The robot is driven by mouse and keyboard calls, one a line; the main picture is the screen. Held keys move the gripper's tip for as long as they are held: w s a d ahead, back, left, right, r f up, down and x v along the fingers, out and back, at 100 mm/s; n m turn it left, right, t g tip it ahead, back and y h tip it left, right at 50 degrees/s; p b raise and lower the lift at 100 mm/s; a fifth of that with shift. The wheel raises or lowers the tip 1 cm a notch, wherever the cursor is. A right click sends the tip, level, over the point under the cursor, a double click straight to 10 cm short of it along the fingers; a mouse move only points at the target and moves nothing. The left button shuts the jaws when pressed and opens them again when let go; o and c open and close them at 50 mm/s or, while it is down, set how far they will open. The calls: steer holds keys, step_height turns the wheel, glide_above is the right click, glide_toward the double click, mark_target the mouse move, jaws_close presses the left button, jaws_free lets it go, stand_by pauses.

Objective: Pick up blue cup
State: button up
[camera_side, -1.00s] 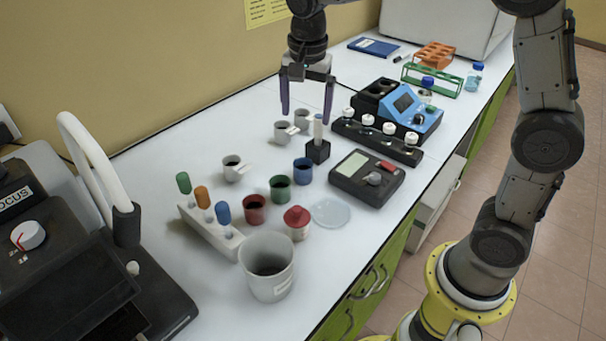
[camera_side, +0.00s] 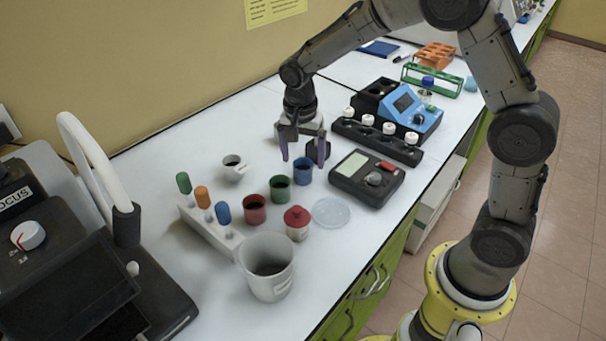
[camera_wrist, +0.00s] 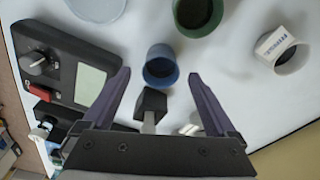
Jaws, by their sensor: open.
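The blue cup (camera_side: 303,171) stands upright on the white table, right of the green cup, in the side view. In the wrist view the blue cup (camera_wrist: 161,66) shows its open top, a little beyond and between the fingertips. My gripper (camera_side: 303,164) is open and empty, pointing down just above and behind the cup. In the wrist view the two purple fingers of my gripper (camera_wrist: 158,75) are spread on either side of the small black block (camera_wrist: 150,103), with the cup ahead of it. I see no contact with the cup.
A green cup (camera_side: 280,188) and red cup (camera_side: 255,209) stand close by on the left. A black meter (camera_side: 367,178) lies to the right, a clear dish (camera_side: 331,212) in front. A white cup (camera_side: 233,168) is further left; a large beaker (camera_side: 267,266) stands in front.

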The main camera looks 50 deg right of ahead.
mark_target(303, 165)
steer(key=shift+w+d+f, duration=0.1)
steer(key=shift+d+f, duration=0.05)
steer(key=shift+f, duration=1.65)
steer(key=c, duration=1.4)
steer(key=shift+c, duration=0.2)
steer(key=shift+r, duration=0.15)
